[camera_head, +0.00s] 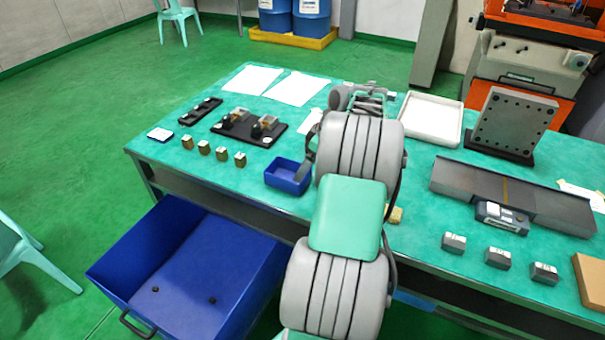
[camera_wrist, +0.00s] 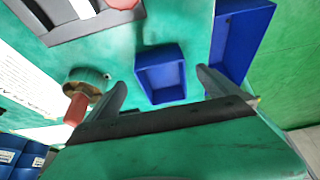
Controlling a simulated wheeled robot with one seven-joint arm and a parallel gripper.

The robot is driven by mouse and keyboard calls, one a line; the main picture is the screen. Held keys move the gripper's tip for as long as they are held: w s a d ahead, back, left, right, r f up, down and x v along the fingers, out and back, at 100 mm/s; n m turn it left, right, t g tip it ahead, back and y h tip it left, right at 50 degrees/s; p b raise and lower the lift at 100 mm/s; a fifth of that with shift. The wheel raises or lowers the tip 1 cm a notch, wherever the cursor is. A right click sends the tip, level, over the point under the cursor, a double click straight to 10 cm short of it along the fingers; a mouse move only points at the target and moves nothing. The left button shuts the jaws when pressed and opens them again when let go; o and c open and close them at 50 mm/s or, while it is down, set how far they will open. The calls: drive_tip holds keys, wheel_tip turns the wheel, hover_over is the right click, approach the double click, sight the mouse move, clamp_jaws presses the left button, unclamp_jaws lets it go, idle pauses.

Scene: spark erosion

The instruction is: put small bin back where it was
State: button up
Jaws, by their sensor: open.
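The small bin (camera_head: 284,181) is a small open blue box standing upright on the green table (camera_head: 225,170), near its front edge and left of my arm. It looks empty in the wrist view (camera_wrist: 162,76). My gripper (camera_wrist: 162,80) is open, and in the wrist view the bin shows between its two fingertips. I cannot tell whether the fingers touch the bin. In the head view a dark finger (camera_head: 308,165) shows at the bin's right side; the rest of the gripper is mostly hidden behind my arm.
A large blue bin (camera_head: 185,270) with two small dark pieces sits low before the table. Several brass blocks (camera_head: 220,153) and a black fixture (camera_head: 250,128) stand left of the small bin. A white tray (camera_head: 430,118), grey bar (camera_head: 510,195) and steel blocks (camera_head: 497,257) lie right of my arm.

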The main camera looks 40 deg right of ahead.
drive_tip(key=a+v, duration=0.1)
drive_tip(key=v, duration=0.3)
drive_tip(key=w+a+r+m, duration=0.1)
drive_tip(key=w+a+r, duration=0.1)
drive_tip(key=a, duration=0.8)
drive_tip(key=w+a+r, duration=0.2)
drive_tip(key=a+r, duration=0.1)
drive_tip(key=a, duration=0.7)
drive_tip(key=s+a+f+m, duration=0.1)
drive_tip(key=s+a+f, duration=0.1)
drive_tip(key=s+a, duration=0.4)
drive_tip(key=s+a+f+m+g+h, duration=0.1)
drive_tip(key=s+a+f+m, duration=0.1)
drive_tip(key=s+a, duration=0.5)
drive_tip(key=a, duration=0.5)
drive_tip(key=shift+s, duration=0.15)
drive_tip(key=shift+f, duration=0.1)
drive_tip(key=shift+c, duration=0.2)
